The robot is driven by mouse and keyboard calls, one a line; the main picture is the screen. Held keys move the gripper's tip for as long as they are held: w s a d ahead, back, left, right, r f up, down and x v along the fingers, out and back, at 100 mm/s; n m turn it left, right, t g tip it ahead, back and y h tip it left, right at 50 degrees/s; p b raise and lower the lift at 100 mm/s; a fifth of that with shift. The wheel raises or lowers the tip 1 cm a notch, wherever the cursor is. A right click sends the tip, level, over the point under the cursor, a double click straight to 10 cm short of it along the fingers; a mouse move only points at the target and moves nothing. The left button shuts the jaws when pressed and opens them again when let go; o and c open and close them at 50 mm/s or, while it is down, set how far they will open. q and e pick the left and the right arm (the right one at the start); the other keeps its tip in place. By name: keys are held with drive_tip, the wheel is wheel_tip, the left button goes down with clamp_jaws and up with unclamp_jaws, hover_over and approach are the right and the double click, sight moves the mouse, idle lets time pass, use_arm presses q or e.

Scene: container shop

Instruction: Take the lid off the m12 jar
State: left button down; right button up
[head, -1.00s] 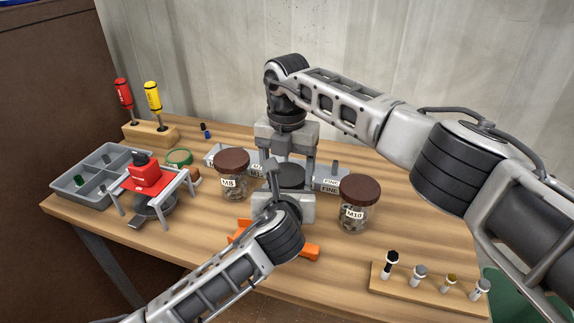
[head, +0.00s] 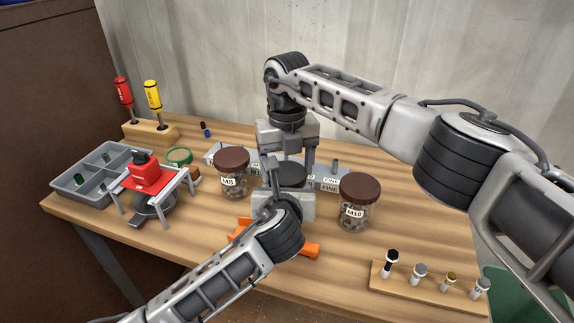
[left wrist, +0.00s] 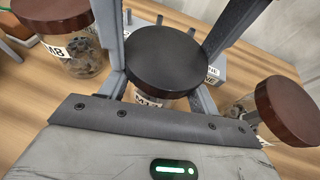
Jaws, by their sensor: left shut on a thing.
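The M12 jar (left wrist: 152,100) shows in the left wrist view, its label partly hidden under its black lid (left wrist: 165,60). The black lid also shows in the head view (head: 291,174), level and on the jar. My left gripper (head: 284,190) reaches in low from the front and is shut on the jar. My right gripper (head: 287,165) points down from above, with its fingers on either side of the lid. Its fingers are close to the lid's edge; I cannot tell whether they press on it. Most of the jar's body is hidden by the grippers.
The M8 jar (head: 232,182) stands close on the left and the M10 jar (head: 355,215) on the right, both brown-lidded. Labelled bins (head: 330,183) stand behind. An orange object (head: 308,249) lies in front. A bolt rack (head: 410,283) sits front right.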

drive_tip(key=o, duration=0.3)
drive_tip(key=shift+o, duration=0.2)
drive_tip(key=shift+r, duration=2.35)
wheel_tip(320, 180, up, 3)
drive_tip(key=m, duration=0.6)
drive_tip(key=shift+f+m, duration=0.3)
drive_tip(key=shift+f, duration=0.1)
wheel_tip(320, 180, down, 7)
drive_tip(key=shift+r, duration=0.1)
